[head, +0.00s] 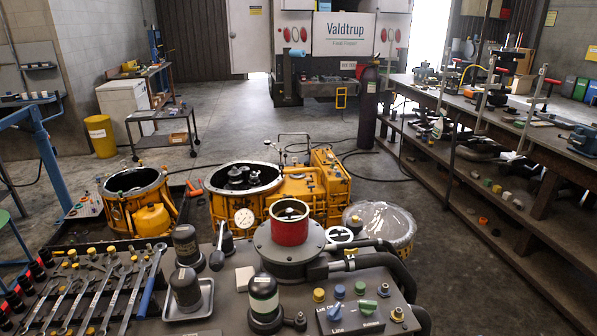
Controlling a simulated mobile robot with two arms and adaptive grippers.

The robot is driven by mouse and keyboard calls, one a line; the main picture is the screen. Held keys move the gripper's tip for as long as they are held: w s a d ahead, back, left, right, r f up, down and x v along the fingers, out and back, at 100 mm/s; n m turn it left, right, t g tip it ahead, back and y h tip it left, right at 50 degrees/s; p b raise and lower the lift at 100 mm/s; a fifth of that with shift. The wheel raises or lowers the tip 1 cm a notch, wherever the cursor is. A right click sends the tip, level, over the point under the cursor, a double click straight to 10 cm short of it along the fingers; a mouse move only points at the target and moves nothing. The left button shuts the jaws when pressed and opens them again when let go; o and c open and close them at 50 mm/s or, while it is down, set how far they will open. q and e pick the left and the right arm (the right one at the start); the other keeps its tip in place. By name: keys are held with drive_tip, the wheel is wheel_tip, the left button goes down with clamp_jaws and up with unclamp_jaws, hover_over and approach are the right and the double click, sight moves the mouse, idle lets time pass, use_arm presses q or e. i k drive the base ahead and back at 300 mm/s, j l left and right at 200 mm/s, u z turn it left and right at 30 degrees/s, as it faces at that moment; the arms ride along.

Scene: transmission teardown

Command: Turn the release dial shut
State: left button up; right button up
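A grey control panel (350,328) stands at the front, right of centre. It carries a blue turning knob (335,311) and a green turning knob (367,307), with small white lettering beside them. Behind these are a yellow cap (318,295), small blue and green caps and a grey one (383,290). I cannot read which knob is the release dial, nor tell its setting. Neither of my grippers shows in the head view.
A red-topped cylinder (290,222) on a grey round base and dark hoses (375,262) stand behind the panel. A dark green-banded bottle (264,300) is left of it. Several wrenches (110,295) lie at left. Yellow housings (325,185) stand behind; a long bench (470,115) is at right.

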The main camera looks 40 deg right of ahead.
sight(367, 307)
drive_tip(key=k+l+z, duration=0.1)
drive_tip(key=z, duration=1.45)
drive_tip(key=k+l, duration=0.1)
drive_tip(key=l, duration=0.1)
